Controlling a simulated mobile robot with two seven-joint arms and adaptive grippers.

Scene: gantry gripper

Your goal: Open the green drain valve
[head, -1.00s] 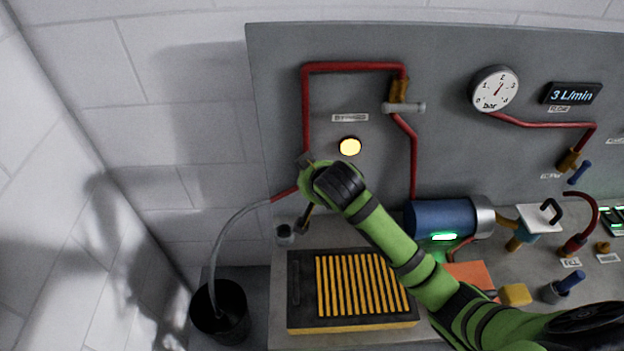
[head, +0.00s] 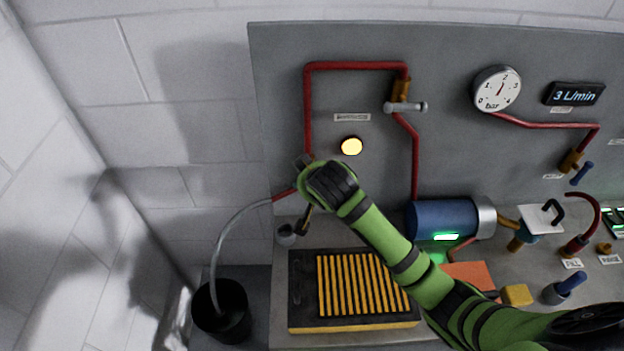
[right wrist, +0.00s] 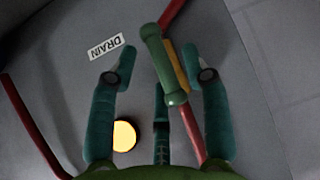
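In the right wrist view the green drain valve handle (right wrist: 164,66) sits on a yellow-brown valve body in a red pipe. The handle runs roughly along the pipe, slightly tilted to it. A white DRAIN label (right wrist: 105,47) lies beside it, upside down. My right gripper (right wrist: 158,75) is open, with its fingers spread around the handle, which lies nearer the right finger; contact cannot be told. In the head view my right gripper (head: 312,168) is at the panel's lower left and hides the valve. My left gripper is in neither view.
A lit yellow lamp (head: 351,146) is on the panel beside my right gripper. A clear hose (head: 226,232) runs into a black bucket (head: 221,311). The gauge (head: 497,89) is upper right.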

